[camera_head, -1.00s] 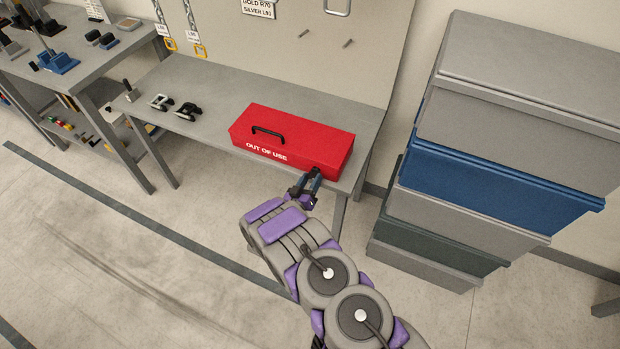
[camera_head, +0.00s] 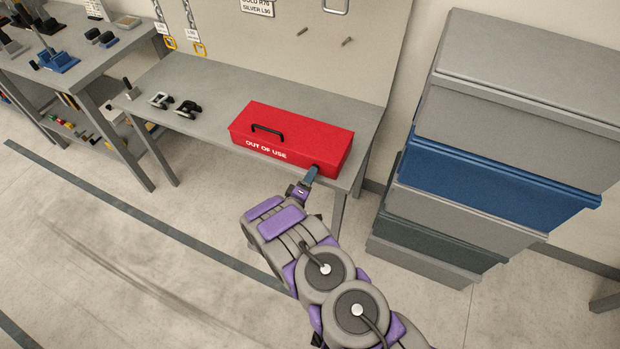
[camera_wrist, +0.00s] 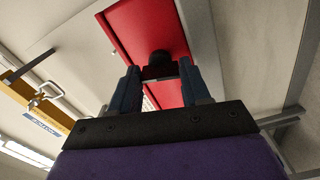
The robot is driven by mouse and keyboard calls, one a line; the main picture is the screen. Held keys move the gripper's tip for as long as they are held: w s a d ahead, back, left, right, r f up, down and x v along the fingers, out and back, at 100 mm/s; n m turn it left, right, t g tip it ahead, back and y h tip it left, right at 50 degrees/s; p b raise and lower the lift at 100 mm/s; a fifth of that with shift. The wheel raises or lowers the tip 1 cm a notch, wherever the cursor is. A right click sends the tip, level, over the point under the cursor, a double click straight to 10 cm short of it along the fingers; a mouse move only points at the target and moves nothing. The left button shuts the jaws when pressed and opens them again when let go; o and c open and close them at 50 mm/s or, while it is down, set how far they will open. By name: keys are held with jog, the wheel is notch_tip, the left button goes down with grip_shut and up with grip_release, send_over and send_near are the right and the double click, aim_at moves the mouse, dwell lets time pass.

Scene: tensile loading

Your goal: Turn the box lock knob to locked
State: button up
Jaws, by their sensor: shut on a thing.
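The red box (camera_head: 305,132) lies on the workbench, with a black handle (camera_head: 267,129) on top and "OUT OF USE" in white on its front. It also shows in the wrist view (camera_wrist: 137,32). The dark lock knob (camera_wrist: 158,66) sticks out from the box front, between my two blue fingers. In the head view it is mostly hidden by my gripper (camera_head: 312,173), at the lower right of the box front. My gripper is shut on the knob. I cannot read the knob's lock marking.
The grey workbench (camera_head: 215,82) has two small clamp-like parts (camera_head: 174,105) on its left. A tall stack of grey and blue bins (camera_head: 490,190) stands close on the right. Open floor lies at the front left.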

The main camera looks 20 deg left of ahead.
jog(key=shift+s+a+n, duration=0.1)
jog(key=shift+a+n, duration=0.15)
jog(key=shift+n, duration=0.95)
jog(key=shift+f, duration=0.1)
jog(key=o, duration=1.1)
jog(key=shift+a+f, duration=0.1)
jog(key=shift+a, duration=0.1)
jog(key=shift+c, duration=0.2)
jog(key=s+a+p, duration=0.1)
jog(key=s+p, duration=0.2)
jog(key=s, duration=1.4)
jog(key=shift+a, duration=0.1)
